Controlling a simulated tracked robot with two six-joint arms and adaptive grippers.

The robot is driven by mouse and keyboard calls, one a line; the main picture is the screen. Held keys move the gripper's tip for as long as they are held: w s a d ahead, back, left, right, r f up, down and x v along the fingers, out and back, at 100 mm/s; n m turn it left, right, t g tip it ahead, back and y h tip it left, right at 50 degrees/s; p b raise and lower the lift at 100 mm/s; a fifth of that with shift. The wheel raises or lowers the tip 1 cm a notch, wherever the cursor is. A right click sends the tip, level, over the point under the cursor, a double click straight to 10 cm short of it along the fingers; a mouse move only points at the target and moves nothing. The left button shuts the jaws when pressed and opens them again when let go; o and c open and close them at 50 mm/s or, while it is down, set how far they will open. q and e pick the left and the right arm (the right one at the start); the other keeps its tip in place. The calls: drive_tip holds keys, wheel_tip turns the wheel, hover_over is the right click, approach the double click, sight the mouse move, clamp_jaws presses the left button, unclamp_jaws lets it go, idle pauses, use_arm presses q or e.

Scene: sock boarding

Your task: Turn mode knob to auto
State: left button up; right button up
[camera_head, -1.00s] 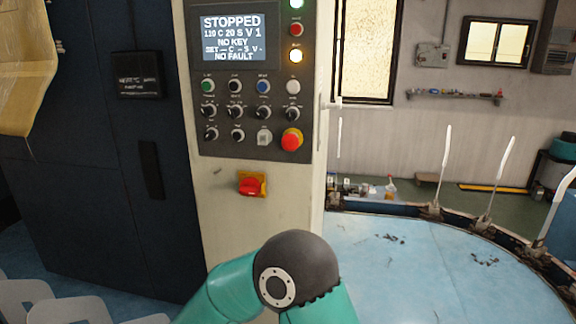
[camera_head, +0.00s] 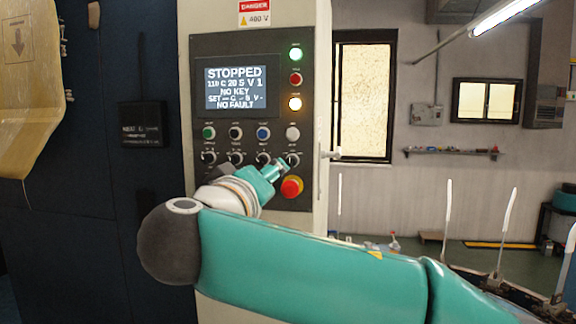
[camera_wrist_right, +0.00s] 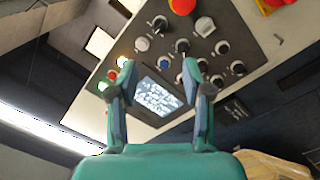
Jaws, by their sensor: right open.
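The control panel (camera_head: 215,123) carries a row of black selector knobs, including a far-left knob (camera_head: 209,157) and a far-right knob (camera_head: 292,159). Knob labels are too small to read, so I cannot tell which is the mode knob. The screen (camera_head: 234,88) reads STOPPED, NO KEY, NO FAULT. My right gripper (camera_head: 281,166) is at the panel's lower knobs, hiding some. In the right wrist view, my right gripper (camera_wrist_right: 160,71) is open and empty, with the screen (camera_wrist_right: 157,97) and a black knob (camera_wrist_right: 182,46) seen between and beyond its fingers. Contact is unclear. My left gripper is out of view.
The red emergency stop (camera_head: 291,187) sits just below and right of my right gripper. A row of push buttons, including a blue one (camera_head: 263,133), lies above the knobs. A door handle (camera_head: 330,155) sticks out at the cabinet's right edge.

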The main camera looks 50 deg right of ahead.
sight(289, 164)
drive_tip(key=p+x, duration=0.4)
drive_tip(key=x, duration=1)
drive_tip(key=shift+d, duration=0.2)
drive_tip(key=shift+c, duration=0.4)
drive_tip(key=shift+f, duration=0.1)
clamp_jaws()
